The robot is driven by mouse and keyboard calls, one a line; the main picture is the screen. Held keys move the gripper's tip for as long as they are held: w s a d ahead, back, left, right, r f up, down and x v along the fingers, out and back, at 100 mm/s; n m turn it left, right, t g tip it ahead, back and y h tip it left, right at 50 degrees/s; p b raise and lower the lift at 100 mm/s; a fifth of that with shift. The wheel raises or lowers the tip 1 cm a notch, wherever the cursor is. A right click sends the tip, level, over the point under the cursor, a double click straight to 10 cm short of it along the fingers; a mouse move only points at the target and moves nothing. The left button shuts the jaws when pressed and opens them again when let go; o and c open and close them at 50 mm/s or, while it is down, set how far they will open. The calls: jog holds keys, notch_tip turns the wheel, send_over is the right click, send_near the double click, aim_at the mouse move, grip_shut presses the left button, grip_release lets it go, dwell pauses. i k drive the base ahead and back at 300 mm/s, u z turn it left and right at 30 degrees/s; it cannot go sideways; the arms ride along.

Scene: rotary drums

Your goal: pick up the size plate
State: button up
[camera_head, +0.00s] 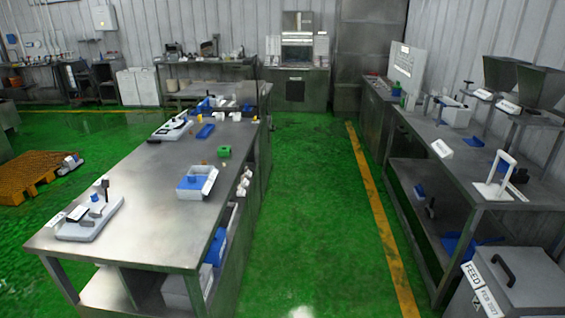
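My gripper is not in view. I cannot tell for sure which thing is the size plate. On the long metal table (150,217) at left, a flat blue piece (205,131) lies toward the far end. A white tray (196,194) with a blue piece in it stands at the table's middle right. A grey base (85,228) with a black peg and small blue and white parts is at the near left corner. A similar white fixture (172,129) stands farther back.
A green block (224,151) is on the table. A metal bench (465,170) with a white stand (495,185) lines the right. A grey lidded bin (515,285) marked FEED is at lower right. An orange pallet (33,175) lies at left. The green aisle (300,210) is clear.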

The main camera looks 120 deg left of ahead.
aim_at(222, 151)
jog(key=u, duration=4.25)
jog(key=i, duration=0.9)
jog(key=u, duration=0.15)
